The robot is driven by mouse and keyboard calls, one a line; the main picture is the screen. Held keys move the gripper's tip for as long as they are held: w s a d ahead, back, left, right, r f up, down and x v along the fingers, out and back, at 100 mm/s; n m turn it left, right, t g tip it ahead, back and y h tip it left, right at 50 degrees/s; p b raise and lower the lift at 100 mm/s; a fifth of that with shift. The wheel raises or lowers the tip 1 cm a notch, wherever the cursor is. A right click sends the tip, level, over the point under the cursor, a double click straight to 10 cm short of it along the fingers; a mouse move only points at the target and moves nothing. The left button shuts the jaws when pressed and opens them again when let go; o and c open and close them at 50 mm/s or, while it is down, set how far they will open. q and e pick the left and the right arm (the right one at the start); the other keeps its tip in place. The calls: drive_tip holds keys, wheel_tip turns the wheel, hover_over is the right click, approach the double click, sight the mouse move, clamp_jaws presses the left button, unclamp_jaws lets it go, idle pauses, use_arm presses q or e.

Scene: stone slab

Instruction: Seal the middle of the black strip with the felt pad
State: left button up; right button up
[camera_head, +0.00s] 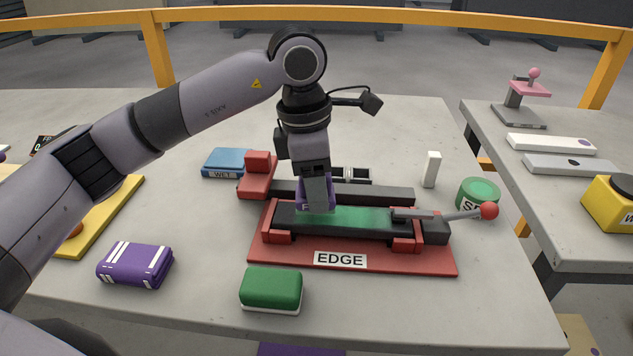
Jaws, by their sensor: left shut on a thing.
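A black strip (285,219) lies in a red fixture (415,263) labelled EDGE. A glossy green coating (355,217) covers much of the top of its middle and right part. My left gripper (316,203) is over the left-middle of the strip, pointing down. A green pad with a white underside (271,288) lies in front of the fixture. My right gripper is not in view.
A lever with a red knob (488,211) sticks out at the fixture's right. A purple cloth with white stripes (135,265) lies front left. A blue WET box (225,162), a white block (432,169) and a green tin (478,194) stand around. The front right slab is clear.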

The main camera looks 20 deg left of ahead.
sight(334, 194)
use_arm(q)
drive_tip(key=shift+f, duration=0.35)
drive_tip(key=shift+f+b, duration=0.65)
drive_tip(key=shift+b, duration=0.15)
drive_tip(key=shift+w+d+r, duration=0.1)
drive_tip(key=shift+w+d, duration=0.1)
drive_tip(key=shift+d, duration=0.45)
drive_tip(key=shift+w+d+r, duration=0.1)
drive_tip(key=shift+w+d, duration=0.05)
drive_tip(key=shift+d, duration=0.45)
drive_tip(key=shift+w+d+f+p, duration=0.1)
drive_tip(key=shift+w+d+p, duration=0.15)
drive_tip(key=shift+d, duration=0.6)
drive_tip(key=shift+w+d+f+p, duration=0.1)
drive_tip(key=shift+w+d, duration=0.1)
drive_tip(key=shift+d, duration=0.6)
drive_tip(key=shift+w+d, duration=0.2)
drive_tip(key=shift+d, duration=0.5)
drive_tip(key=shift+w+d, duration=0.2)
drive_tip(key=shift+d, duration=0.45)
drive_tip(key=shift+a, duration=0.15)
